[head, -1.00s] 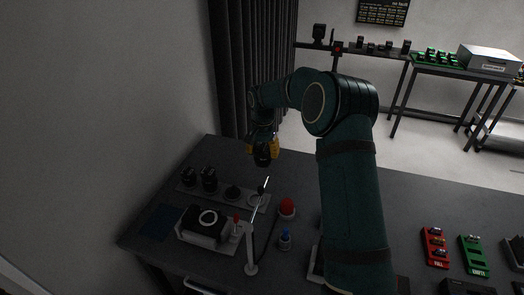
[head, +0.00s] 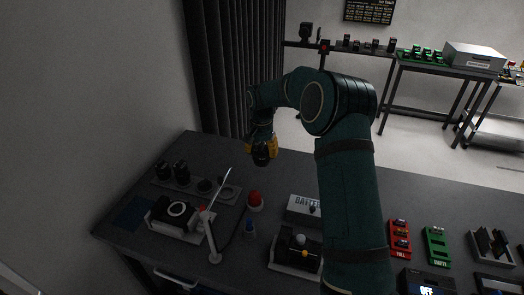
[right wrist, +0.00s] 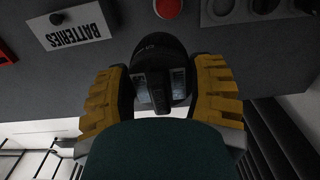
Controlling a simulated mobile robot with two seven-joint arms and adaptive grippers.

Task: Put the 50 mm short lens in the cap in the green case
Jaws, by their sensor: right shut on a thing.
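My right gripper (head: 263,146) has yellow fingers and is shut on a dark, round lens (head: 261,159), held in the air over the back of the dark table. In the right wrist view the lens (right wrist: 158,46) sits between the two yellow fingers (right wrist: 160,92). My left gripper is out of view.
A BATTERIES box (head: 302,209), a black device (head: 296,247) and a red tray (head: 399,238) are further right.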

